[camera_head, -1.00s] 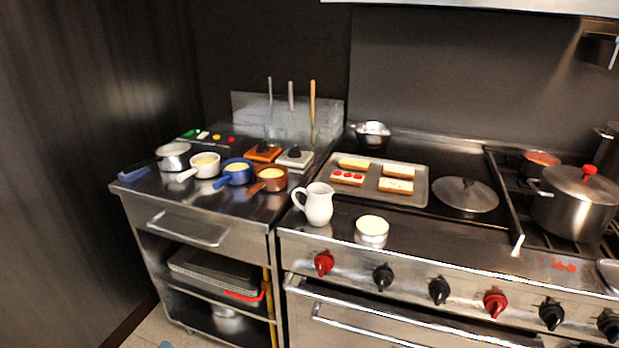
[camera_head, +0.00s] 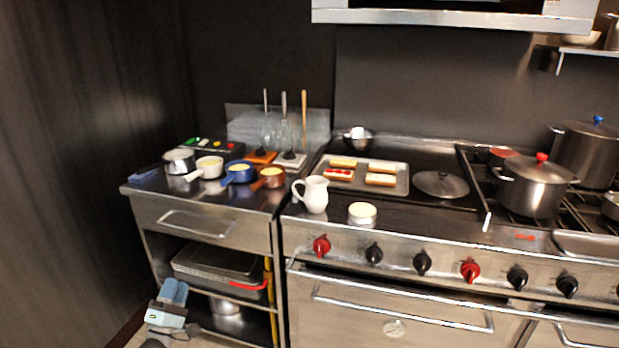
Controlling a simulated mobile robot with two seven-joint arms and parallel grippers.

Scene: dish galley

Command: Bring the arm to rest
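My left gripper (camera_head: 174,283) shows at the bottom left of the head view, low in front of the steel side cart. Its two blue fingers point up and lie side by side with no clear gap, so it looks shut. Nothing shows between the fingers. It is apart from the pans on the cart's top. My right gripper is out of view.
The steel cart (camera_head: 190,218) carries several small pans and has shelves below. Beside it, the stove (camera_head: 440,250) holds a white pitcher (camera_head: 315,195), a cup (camera_head: 362,212), a tray of toasts (camera_head: 403,183) and pots. A dark wall (camera_head: 70,180) stands left.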

